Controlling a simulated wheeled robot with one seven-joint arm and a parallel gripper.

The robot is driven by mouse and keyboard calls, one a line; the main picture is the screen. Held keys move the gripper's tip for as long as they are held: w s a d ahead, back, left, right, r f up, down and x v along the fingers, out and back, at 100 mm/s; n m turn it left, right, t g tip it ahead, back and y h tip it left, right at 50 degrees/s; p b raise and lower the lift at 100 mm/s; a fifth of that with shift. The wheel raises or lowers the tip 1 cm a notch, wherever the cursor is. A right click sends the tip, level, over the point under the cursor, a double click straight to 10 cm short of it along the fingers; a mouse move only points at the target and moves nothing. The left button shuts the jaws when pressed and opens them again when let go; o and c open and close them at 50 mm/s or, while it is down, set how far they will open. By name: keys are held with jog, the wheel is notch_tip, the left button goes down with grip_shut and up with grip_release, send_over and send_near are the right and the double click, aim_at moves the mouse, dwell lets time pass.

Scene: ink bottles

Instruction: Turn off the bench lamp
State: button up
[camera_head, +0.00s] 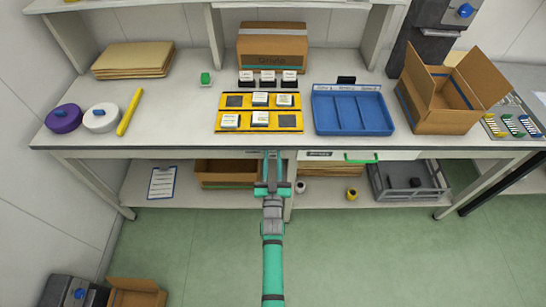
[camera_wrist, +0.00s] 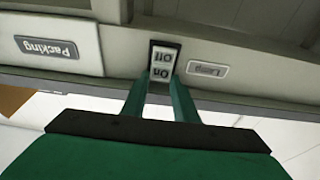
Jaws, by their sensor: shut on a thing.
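The lamp switch (camera_wrist: 162,62) is a small light rocker in a dark frame, marked On and Off, on the bench's front panel. It appears upside down in the wrist view, beside a label reading Lamp (camera_wrist: 208,70). My gripper (camera_wrist: 161,82) has its two green fingers at the On end of the switch, close on both sides, shut on it. I cannot tell which way the rocker is tipped. In the head view my gripper (camera_head: 271,157) is at the front edge of the bench (camera_head: 180,142) and hides the switch. No lamp is clearly seen.
Above are yellow trays (camera_head: 232,129) and a blue tray (camera_head: 352,96). The floor (camera_head: 370,250) in front is clear.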

jog(key=shift+f+t, duration=0.1)
jog(key=shift+t, duration=0.4)
jog(key=shift+d, duration=0.15)
jog(key=o, duration=1.1)
jog(key=shift+c, duration=0.2)
jog(key=shift+s+a, duration=0.1)
jog(key=shift+a, duration=0.1)
jog(key=v, duration=1.1)
